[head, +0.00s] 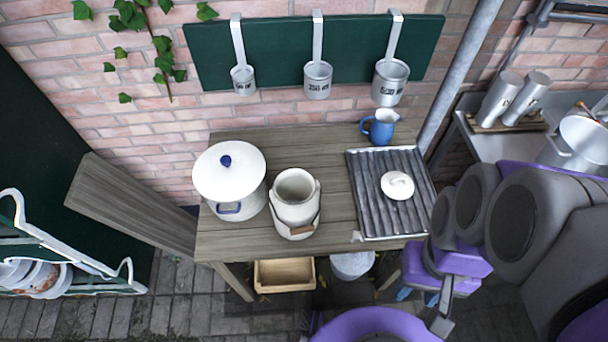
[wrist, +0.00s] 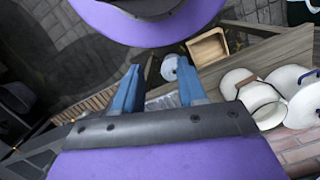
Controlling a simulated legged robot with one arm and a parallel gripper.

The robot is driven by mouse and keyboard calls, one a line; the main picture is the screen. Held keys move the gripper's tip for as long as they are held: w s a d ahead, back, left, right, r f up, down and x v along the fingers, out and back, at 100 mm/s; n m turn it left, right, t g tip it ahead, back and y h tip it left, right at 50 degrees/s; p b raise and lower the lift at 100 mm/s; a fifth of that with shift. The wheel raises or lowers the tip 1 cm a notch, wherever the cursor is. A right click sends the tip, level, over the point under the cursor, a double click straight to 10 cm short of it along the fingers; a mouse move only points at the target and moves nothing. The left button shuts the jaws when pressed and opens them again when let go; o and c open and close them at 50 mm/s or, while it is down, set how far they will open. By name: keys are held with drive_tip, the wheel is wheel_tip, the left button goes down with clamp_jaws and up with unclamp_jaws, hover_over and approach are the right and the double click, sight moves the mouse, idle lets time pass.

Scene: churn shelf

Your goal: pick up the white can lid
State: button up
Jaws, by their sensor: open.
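The white can lid (head: 398,185) is a round white disc with a knob on top. It lies on the ribbed metal drain tray (head: 365,215) at the right of the wooden table, in the head view. The open white can (head: 296,192) stands left of the tray, and it also shows in the wrist view (wrist: 236,82). My gripper (head: 418,295) is below and in front of the tray, past the table's front edge, apart from the lid. In the wrist view, its blue fingers (wrist: 160,85) are spread with nothing held between them. I cannot make out the lid there.
A large white pot (head: 230,176) stands left of the can. A blue jug (head: 381,127) is behind the tray. Metal measures (head: 318,80) hang above. A wooden crate (head: 284,275) and a metal bucket (head: 352,264) are below the tabletop. A grey pipe (head: 458,75) rises at right.

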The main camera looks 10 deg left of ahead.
idle(0.8)
drive_tip(key=w+d+f+m+t+y+p, duration=0.15)
drive_tip(key=w+m, duration=0.35)
drive_tip(key=w, duration=0.9)
drive_tip(key=w+d+f+m+y+p, duration=0.1)
drive_tip(key=w+d+f+m+y, duration=0.35)
drive_tip(key=w, duration=1.05)
drive_tip(key=w+d+f+m+t+h+p, duration=0.1)
drive_tip(key=w+d+f+m, duration=0.2)
drive_tip(key=w, duration=0.2)
drive_tip(key=w+d+f+m, duration=0.2)
drive_tip(key=w+m, duration=0.1)
drive_tip(key=w, duration=0.2)
drive_tip(key=b, duration=0.2)
hover_over(405, 178)
drive_tip(key=d, duration=0.2)
drive_tip(key=f, duration=0.7)
drive_tip(key=s+f, duration=0.1)
drive_tip(key=f, duration=0.2)
drive_tip(key=shift+f, duration=0.25)
drive_tip(key=shift+w+d+b+x, duration=0.1)
drive_tip(key=shift+b+x, duration=0.2)
drive_tip(key=shift+x, duration=0.6)
drive_tip(key=shift+w+d+b+x, duration=0.15)
drive_tip(key=shift+b+x, duration=0.1)
drive_tip(key=shift+x, duration=0.6)
drive_tip(key=shift+w+d+b+x, duration=0.1)
drive_tip(key=shift+b+x, duration=0.2)
drive_tip(key=shift+x, duration=0.6)
clamp_jaws()
